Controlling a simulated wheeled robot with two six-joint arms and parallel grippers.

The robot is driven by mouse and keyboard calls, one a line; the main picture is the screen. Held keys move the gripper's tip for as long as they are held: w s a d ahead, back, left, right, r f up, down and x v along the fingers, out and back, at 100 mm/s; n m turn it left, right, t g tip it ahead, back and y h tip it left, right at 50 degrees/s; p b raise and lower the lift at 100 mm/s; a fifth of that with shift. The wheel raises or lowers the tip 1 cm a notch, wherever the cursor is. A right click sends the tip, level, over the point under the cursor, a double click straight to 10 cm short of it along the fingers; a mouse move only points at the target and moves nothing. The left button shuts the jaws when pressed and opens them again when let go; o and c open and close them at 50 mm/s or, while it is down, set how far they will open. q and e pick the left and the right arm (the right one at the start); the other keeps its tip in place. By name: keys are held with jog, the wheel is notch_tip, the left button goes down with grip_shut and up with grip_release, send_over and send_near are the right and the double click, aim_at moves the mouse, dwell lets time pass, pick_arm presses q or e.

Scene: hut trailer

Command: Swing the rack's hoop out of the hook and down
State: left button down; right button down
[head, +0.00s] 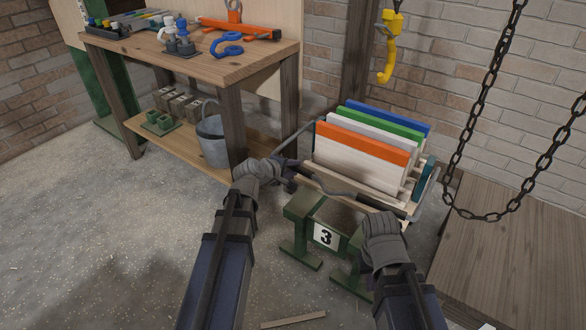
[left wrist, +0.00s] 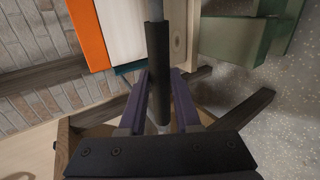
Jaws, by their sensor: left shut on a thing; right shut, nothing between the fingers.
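The rack (head: 330,185) holds several upright boards. Its grey hoop (head: 290,140) is a thin bar that runs low along the rack's front left side, clear of the yellow hook (head: 386,65), which hangs empty above and behind the boards. My left gripper (head: 284,171) is shut on the hoop at the rack's near left. In the left wrist view its purple fingers (left wrist: 158,105) sit either side of the hoop's dark sleeve (left wrist: 156,45). My right gripper (head: 377,222) is shut and empty by the rack's front right corner; its fingertips are hard to make out.
A green stand marked 3 (head: 325,236) stands in front of the rack. A workbench (head: 180,65) with tools is at the left, with a grey bucket (head: 213,140) on its lower shelf. A chain (head: 475,130) hangs at the right above a wooden platform (head: 500,250).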

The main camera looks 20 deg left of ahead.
pick_arm(q)
jog(key=c, duration=0.6)
grip_release()
jog(key=p+v, duration=0.4)
jog(key=v, duration=0.4)
jog(key=shift+f, duration=0.1)
